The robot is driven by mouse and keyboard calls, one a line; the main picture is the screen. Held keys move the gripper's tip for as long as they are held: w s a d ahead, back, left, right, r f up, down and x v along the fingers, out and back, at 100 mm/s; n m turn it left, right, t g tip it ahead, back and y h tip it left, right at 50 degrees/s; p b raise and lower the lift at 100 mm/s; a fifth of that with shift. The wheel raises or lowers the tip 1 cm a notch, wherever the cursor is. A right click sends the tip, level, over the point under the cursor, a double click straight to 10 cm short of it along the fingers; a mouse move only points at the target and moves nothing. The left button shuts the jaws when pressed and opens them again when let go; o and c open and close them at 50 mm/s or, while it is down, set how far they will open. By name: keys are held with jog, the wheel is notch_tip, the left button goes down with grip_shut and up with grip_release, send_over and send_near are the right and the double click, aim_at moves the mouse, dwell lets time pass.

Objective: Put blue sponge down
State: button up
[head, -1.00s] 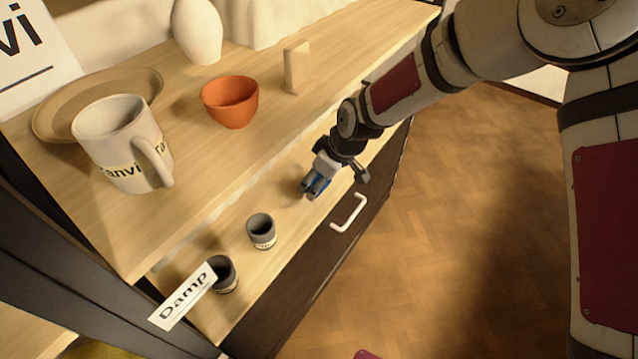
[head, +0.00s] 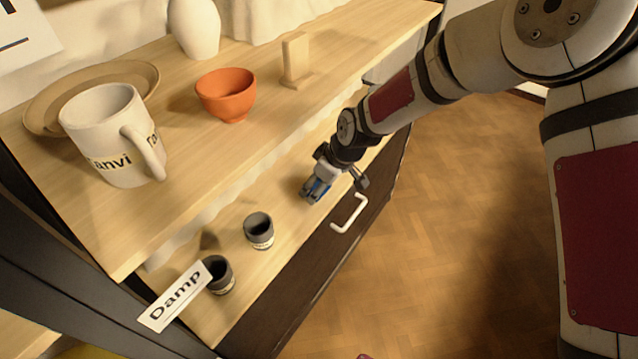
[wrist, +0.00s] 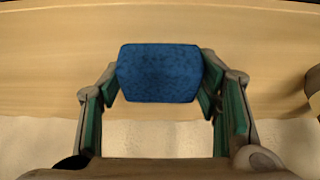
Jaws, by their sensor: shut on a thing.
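The blue sponge (wrist: 159,73) is between the fingers of my gripper (wrist: 160,85) in the wrist view, with a finger against each side. In the head view, my gripper (head: 316,190) is low over the lower wooden shelf (head: 285,215), near its front edge. Only a little of the blue sponge (head: 319,187) shows there, as the fingers cover most of it. I cannot tell whether the sponge touches the shelf.
Two dark grey cups, a nearer one (head: 220,275) and a farther one (head: 259,231), stand left of my gripper on the lower shelf. A "Damp" sign (head: 175,296) is at its left end. A white drawer handle (head: 349,213) is below. The upper shelf holds a mug (head: 115,140) and an orange bowl (head: 226,95).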

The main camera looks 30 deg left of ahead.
jog(key=o, duration=1.1)
jog(key=shift+s+f, duration=0.1)
jog(key=shift+f, duration=0.45)
jog(key=shift+r, duration=0.1)
jog(key=shift+r, duration=0.15)
jog(key=shift+r+p, duration=0.5)
jog(key=shift+p, duration=0.2)
jog(key=p+v, duration=0.1)
jog(key=v, duration=0.5)
jog(key=p+v, duration=0.2)
jog(key=v, duration=0.3)
jog(key=shift+d+r, duration=0.1)
jog(key=shift+r, duration=0.3)
